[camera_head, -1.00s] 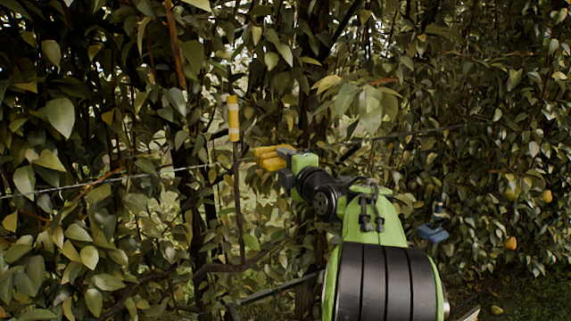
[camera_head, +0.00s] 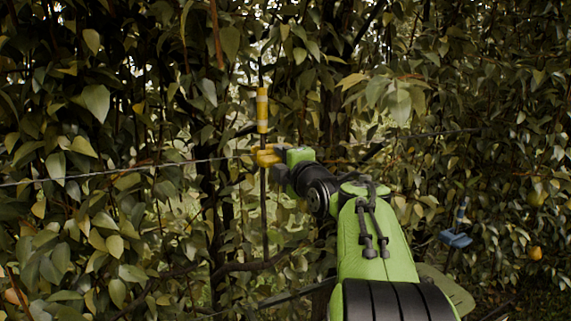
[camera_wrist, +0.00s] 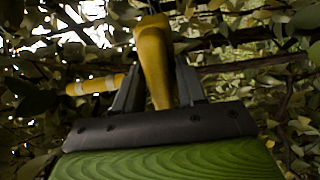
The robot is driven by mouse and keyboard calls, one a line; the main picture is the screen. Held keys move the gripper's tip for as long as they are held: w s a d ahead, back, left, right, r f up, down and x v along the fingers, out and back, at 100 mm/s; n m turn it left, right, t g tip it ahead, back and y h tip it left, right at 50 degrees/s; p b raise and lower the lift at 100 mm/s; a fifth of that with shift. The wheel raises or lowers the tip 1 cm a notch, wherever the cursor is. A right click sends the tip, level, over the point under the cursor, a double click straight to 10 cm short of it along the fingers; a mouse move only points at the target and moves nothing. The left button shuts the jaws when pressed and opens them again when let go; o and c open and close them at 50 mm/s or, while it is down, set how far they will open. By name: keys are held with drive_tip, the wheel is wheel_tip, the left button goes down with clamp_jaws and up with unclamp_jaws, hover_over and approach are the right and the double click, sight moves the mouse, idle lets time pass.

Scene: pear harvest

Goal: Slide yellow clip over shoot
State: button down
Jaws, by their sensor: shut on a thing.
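The yellow clip (camera_head: 267,157) is held at the end of my gripper (camera_head: 281,160). In the wrist view the clip (camera_wrist: 153,62) stands between the two grey fingers of my gripper (camera_wrist: 158,85), which are shut on it. The shoot (camera_head: 264,215) is a thin, dark, nearly upright stem. A yellow sleeve with white bands (camera_head: 262,111) is on its upper part, just above the clip. In the head view the clip overlaps the shoot below this sleeve. I cannot tell whether the clip is around it or in front. The banded sleeve (camera_wrist: 96,85) lies left of the fingers in the wrist view.
A wire (camera_head: 120,172) runs across the hedge at about clip height. Dense leaves and branches surround the shoot. A dark branch (camera_head: 250,266) crosses low near the shoot. A blue object (camera_head: 456,239) and orange fruit (camera_head: 535,254) are at the right.

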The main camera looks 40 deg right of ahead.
drive_tip(key=c, duration=1)
unclamp_jaws()
drive_tip(key=shift+w+a, duration=0.1)
drive_tip(key=shift+a, duration=0.1)
drive_tip(key=shift+o, duration=0.2)
drive_tip(key=shift+a, duration=0.1)
drive_tip(key=shift+s, duration=0.2)
drive_tip(key=b+v, duration=0.3)
drive_tip(key=v, duration=1.2)
drive_tip(key=shift+s+a, duration=0.1)
